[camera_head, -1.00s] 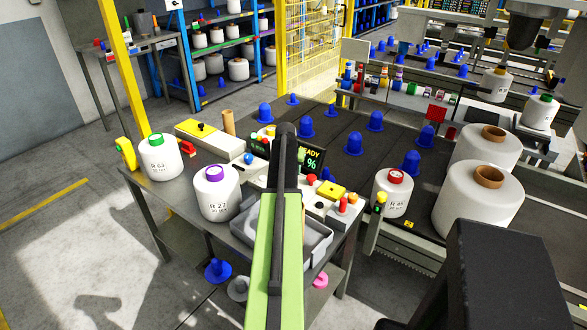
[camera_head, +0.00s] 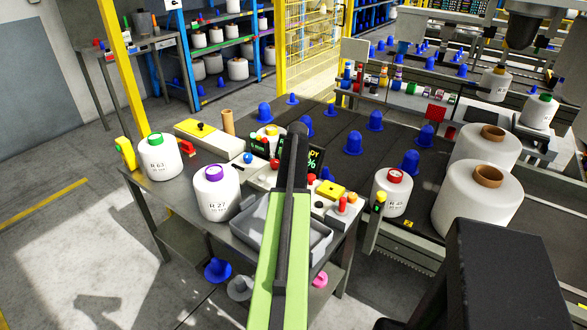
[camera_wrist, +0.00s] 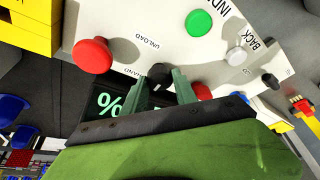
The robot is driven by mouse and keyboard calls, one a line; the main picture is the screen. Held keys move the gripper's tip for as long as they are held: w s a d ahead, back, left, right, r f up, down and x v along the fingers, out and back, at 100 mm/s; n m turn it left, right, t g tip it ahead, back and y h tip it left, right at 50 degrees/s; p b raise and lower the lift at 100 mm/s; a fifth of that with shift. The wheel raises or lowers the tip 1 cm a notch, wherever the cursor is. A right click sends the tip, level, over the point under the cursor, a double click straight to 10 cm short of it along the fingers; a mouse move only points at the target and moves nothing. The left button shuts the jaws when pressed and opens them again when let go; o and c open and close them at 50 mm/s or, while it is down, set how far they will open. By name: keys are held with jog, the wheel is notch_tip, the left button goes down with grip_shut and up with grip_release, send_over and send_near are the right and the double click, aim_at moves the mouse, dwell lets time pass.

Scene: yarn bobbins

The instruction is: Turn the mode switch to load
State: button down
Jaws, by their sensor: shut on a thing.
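The mode switch is a small black knob (camera_wrist: 158,72) on a white control panel (camera_wrist: 130,20) in the wrist view. The label UNLOAD is printed above it and HAND to its left; no load label is readable. My gripper (camera_wrist: 161,80) has its two green fingers on either side of the knob, shut on it. The exact direction of the knob's pointer is hard to tell. In the head view, my arm hides the knob and fingertips; part of the panel (camera_head: 258,178) shows beside the arm.
In the wrist view, a red mushroom button (camera_wrist: 92,56), a green button (camera_wrist: 199,23) and a second black knob (camera_wrist: 269,81) are close by. A dark display (camera_head: 316,160) stands behind the panel. A grey tray (camera_head: 245,222) and white bobbins (camera_head: 216,195) are near the arm.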

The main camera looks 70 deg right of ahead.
jog(key=shift+s+d, duration=0.1)
jog(key=shift+s, duration=0.15)
jog(key=c, duration=1)
grip_release()
jog(key=shift+w, duration=0.1)
jog(key=p+v, duration=1.6)
jog(key=v, duration=0.1)
jog(key=shift+r, duration=0.15)
